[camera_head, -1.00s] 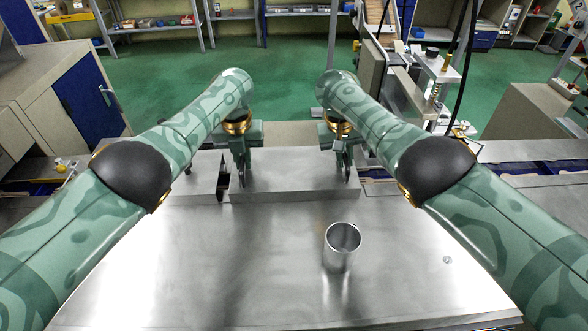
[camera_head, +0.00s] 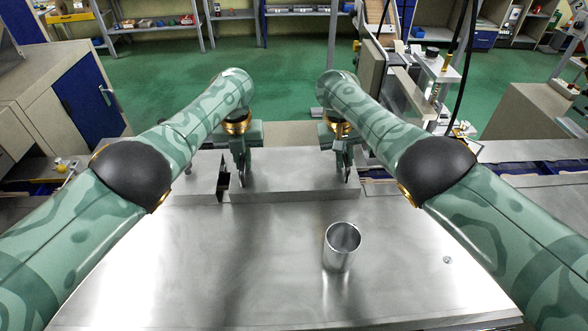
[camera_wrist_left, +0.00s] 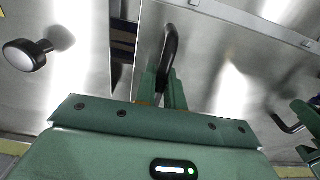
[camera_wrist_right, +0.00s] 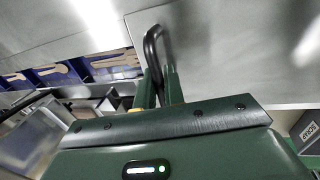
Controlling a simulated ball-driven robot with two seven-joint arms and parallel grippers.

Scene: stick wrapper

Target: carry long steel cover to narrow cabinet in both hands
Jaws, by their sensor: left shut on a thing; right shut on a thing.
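The long steel cover (camera_head: 290,172) is a flat, shiny panel lying at the far side of the steel worktop, with a dark gap at its left end. My left gripper (camera_head: 241,178) is shut on a black handle (camera_wrist_left: 172,45) near the cover's left end. My right gripper (camera_head: 346,174) is shut on the other black handle (camera_wrist_right: 152,45) near its right end. The cover looks level; I cannot tell whether it is lifted. A beige cabinet with a blue door (camera_head: 85,95) stands at left. I cannot tell whether it is the narrow cabinet.
An open metal cup (camera_head: 341,248) stands on the worktop (camera_head: 200,270), nearer than the cover. A black knob (camera_wrist_left: 28,55) sits on a steel panel left of the gap. A machine (camera_head: 425,90) stands behind at right. Green floor (camera_head: 170,70) lies open beyond the worktop.

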